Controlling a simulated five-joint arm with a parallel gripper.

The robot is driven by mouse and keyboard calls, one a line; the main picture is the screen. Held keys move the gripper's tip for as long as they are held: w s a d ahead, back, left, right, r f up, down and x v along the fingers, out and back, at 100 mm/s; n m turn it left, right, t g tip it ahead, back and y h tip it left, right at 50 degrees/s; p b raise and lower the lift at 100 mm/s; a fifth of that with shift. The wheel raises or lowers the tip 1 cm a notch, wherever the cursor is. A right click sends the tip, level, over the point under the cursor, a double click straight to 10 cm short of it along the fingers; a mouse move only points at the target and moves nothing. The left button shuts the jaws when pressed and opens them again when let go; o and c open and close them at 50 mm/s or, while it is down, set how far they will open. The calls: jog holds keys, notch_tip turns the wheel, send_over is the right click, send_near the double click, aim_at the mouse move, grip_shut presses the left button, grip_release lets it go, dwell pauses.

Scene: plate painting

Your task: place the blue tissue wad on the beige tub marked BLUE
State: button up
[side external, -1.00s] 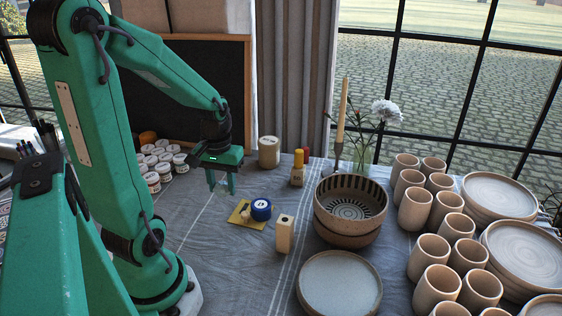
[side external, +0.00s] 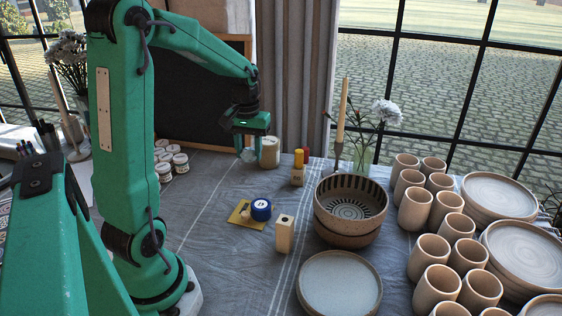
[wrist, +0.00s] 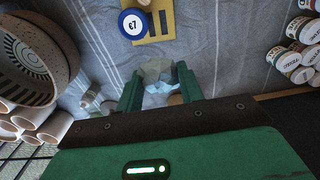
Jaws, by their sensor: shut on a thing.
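The blue tissue wad (wrist: 160,86) is a pale blue, crumpled lump between my two green fingers in the wrist view. My gripper (wrist: 161,82) is shut on it. In the side view my gripper (side external: 248,153) holds the wad (side external: 248,156) above the cloth, level in the picture with a beige tub (side external: 270,152) just to its right. The tub is a short cylinder near the back of the table; I cannot read any marking on it. In the wrist view a small beige patch (wrist: 175,99) shows behind the wad, mostly hidden, perhaps the tub.
A yellow card (side external: 240,216) with a round blue item (side external: 261,209) lies in front. A block with red and yellow tops (side external: 298,170), a beige block (side external: 284,233), bowls (side external: 350,228) and a candle holder (side external: 338,150) stand rightward. Paint jars (side external: 180,163) stand left.

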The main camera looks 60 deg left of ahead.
jog(key=w+a+r, duration=0.2)
jog(key=w, duration=0.6)
jog(key=w+a+r, duration=0.2)
jog(key=w+r, duration=0.1)
jog(key=w, duration=0.5)
jog(key=shift+r, duration=0.25)
jog(key=shift+a, duration=0.2)
send_over(269, 140)
notch_tip(269, 140, down, 7)
jog(key=shift+s, duration=0.15)
jog(key=shift+d+f, duration=0.1)
jog(key=shift+f, duration=1.9)
jog(key=shift+f, duration=0.15)
jog(key=o, duration=0.9)
